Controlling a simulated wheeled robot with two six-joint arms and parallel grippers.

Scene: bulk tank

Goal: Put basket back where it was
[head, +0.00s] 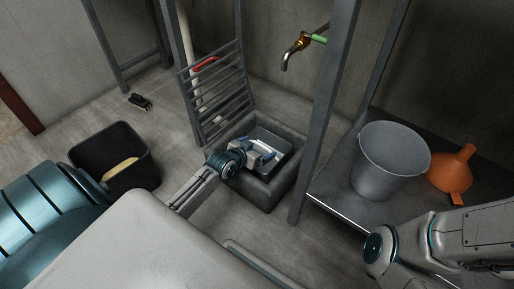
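A grey, square-rimmed basket (283,146) sits inside a square concrete pit (264,192) in the floor, near the middle of the head view. My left gripper (265,152) is at the basket's near left side, over the pit. A pale bar with a bluish end shows by its fingers, and I cannot tell whether this is part of the basket or of the gripper. The fingers are too small and covered to tell whether they grip the basket. My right arm comes in at the lower right, and its gripper is out of view.
A slatted metal grate (216,93) leans upright behind the pit. A black bin (113,150) stands on the left. A metal bucket (390,160) and an orange funnel (452,174) stand on a low shelf at right. A post (325,110) rises just right of the pit.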

